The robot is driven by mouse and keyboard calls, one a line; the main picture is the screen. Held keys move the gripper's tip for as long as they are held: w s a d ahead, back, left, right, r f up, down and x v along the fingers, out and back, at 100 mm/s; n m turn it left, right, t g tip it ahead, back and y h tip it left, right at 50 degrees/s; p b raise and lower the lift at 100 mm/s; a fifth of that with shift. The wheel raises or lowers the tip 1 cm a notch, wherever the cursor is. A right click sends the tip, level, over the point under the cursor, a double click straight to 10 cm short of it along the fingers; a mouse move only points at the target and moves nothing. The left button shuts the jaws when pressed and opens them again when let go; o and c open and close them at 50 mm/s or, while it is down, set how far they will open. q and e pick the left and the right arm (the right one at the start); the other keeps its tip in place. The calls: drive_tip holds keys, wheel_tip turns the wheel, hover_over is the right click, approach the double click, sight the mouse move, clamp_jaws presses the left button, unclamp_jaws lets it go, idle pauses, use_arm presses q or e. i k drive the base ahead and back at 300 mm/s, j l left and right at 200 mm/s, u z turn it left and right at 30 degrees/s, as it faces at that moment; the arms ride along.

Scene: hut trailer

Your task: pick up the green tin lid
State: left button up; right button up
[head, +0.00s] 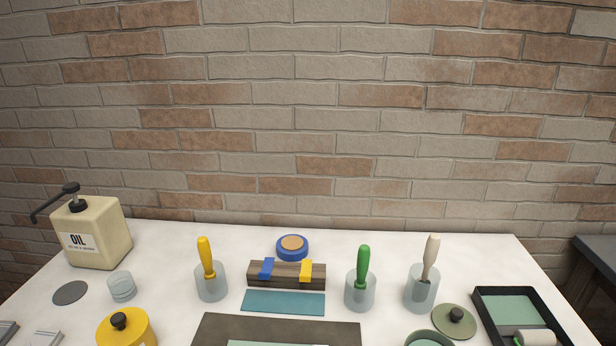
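The green tin lid (440,324) is a flat olive-green disc with a black knob on top. It lies on the white table at the right, between the glass jar with the cream-handled tool and the black tray. An open-topped green tin (428,336) stands in front and to the left of it, cut off by the bottom edge of the view. Neither of my grippers is in the head view.
A black paint tray (481,298) with a roller sits right of the lid. Glass jars (418,295) holding handled tools stand nearby. A yellow tin (135,327), an oil can (107,240) and a dark board (215,329) occupy the left and middle. A brick wall rises behind.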

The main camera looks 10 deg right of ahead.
sight(452, 321)
drive_tip(key=z, duration=1.2)
